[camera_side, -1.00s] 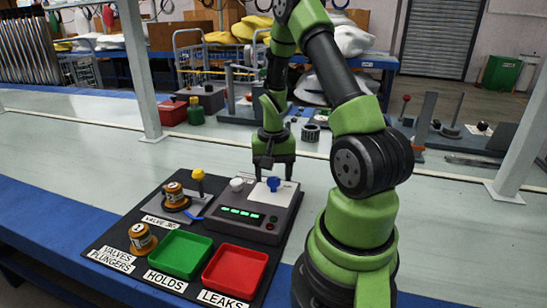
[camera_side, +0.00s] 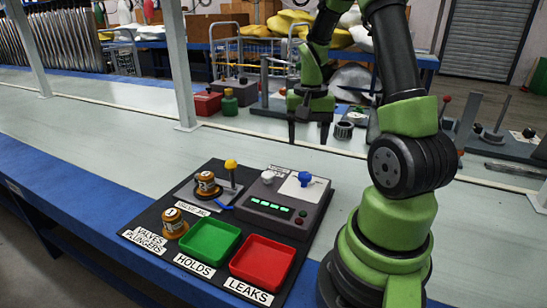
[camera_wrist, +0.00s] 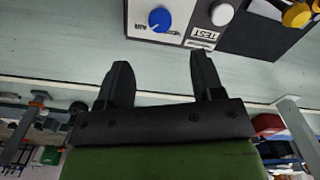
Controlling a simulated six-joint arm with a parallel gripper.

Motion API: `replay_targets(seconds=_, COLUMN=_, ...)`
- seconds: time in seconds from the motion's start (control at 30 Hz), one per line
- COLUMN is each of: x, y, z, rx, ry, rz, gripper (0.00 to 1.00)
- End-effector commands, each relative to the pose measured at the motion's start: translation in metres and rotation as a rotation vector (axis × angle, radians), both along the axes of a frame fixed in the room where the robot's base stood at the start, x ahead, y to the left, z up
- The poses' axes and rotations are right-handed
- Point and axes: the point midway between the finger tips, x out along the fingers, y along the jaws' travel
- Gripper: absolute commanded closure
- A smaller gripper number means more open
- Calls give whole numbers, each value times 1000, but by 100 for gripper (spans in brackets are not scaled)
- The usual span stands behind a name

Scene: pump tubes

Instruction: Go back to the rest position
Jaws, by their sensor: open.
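My gripper (camera_side: 308,132) is open and empty, raised behind the grey test box (camera_side: 270,215) and apart from it. In the wrist view, the two black fingers of my gripper (camera_wrist: 160,72) stand wide apart with nothing between them. The test box has a blue knob (camera_side: 305,178), a white button (camera_side: 267,178) and a row of lit green lights. The blue knob (camera_wrist: 159,18) and white button (camera_wrist: 222,14) also show at the top of the wrist view.
A black mat (camera_side: 150,224) holds a green tray (camera_side: 210,242), a red tray (camera_side: 262,261), two brown-and-white plungers (camera_side: 173,222) and a yellow-topped lever (camera_side: 231,165). A green bottle (camera_side: 229,103) and red box (camera_side: 207,104) stand behind. The pale bench left of the mat is clear.

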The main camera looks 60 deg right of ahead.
Motion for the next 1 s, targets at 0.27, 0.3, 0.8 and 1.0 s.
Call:
replay_targets(seconds=0.27, x=17, y=34, z=38, rx=-50, ry=-85, rz=117, gripper=39)
replay_targets(seconds=0.3, x=21, y=48, z=50, rx=-65, ry=-118, rz=160, gripper=39)
replay_targets(seconds=0.8, x=-29, y=211, z=144, rx=-113, ry=-584, rz=725, gripper=39)
replay_targets(seconds=1.0, x=-46, y=227, z=148, rx=-99, ry=-659, rz=806, gripper=39)
